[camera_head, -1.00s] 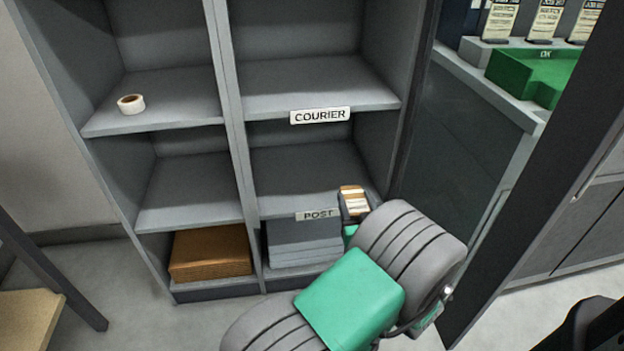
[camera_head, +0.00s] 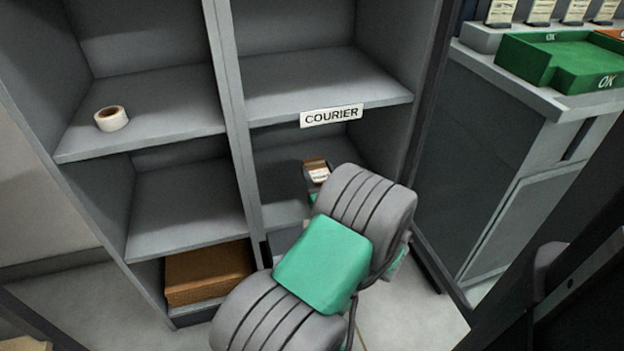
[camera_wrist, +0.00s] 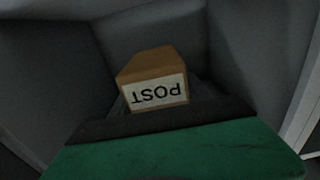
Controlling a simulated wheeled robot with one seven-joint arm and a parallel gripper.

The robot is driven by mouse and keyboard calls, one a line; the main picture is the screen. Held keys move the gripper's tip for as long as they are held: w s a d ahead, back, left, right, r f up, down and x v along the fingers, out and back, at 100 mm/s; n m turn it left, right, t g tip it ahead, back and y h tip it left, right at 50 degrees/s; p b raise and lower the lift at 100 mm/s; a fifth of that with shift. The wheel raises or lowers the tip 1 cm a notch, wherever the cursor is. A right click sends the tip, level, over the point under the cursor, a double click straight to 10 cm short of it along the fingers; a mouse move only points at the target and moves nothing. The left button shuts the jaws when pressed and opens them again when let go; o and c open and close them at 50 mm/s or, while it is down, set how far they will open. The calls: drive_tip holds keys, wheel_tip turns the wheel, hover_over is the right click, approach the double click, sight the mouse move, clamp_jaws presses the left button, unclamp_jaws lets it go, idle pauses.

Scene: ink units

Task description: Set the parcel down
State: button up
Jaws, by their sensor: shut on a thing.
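The parcel (camera_head: 317,171) is a small brown box with a white label, held at the end of my arm. In the wrist view the parcel (camera_wrist: 150,64) shows its label, reading POST upside down. My gripper (camera_head: 313,192) is shut on it; the fingertips are mostly hidden. In the head view the parcel appears at the compartment (camera_head: 280,207) below the COURIER sign (camera_head: 331,115). Grey walls surround it in the wrist view. I cannot tell whether it touches the shelf board. My arm covers the compartment's lower right part.
A tape roll (camera_head: 111,118) lies on the upper left shelf. The middle left compartment (camera_head: 188,212) is empty. A counter with a green OK tray (camera_head: 560,62) stands at the right.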

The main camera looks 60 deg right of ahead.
drive_tip(key=w+d+f+b, duration=0.1)
drive_tip(key=d+f, duration=0.1)
drive_tip(key=w+d+f+b, duration=0.1)
drive_tip(key=d+f, duration=0.1)
drive_tip(key=d, duration=0.1)
drive_tip(key=w+d+f+b, duration=0.1)
drive_tip(key=d+f, duration=0.1)
drive_tip(key=f, duration=0.1)
drive_tip(key=shift+w+d, duration=0.15)
drive_tip(key=shift+d, duration=0.1)
drive_tip(key=shift+w+d+f+b, duration=0.15)
drive_tip(key=shift+f+b, duration=0.3)
drive_tip(key=shift+f, duration=0.45)
drive_tip(key=shift+s+d+f+b, duration=0.1)
drive_tip(key=shift+f+b, duration=0.35)
drive_tip(key=shift+f, duration=0.4)
drive_tip(key=shift+f, duration=0.2)
drive_tip(key=o, duration=1.6)
drive_tip(key=shift+r, duration=0.35)
drive_tip(key=p+v, duration=0.1)
drive_tip(key=v, duration=1.1)
drive_tip(key=shift+w+f, duration=0.1)
drive_tip(key=shift+f, duration=0.05)
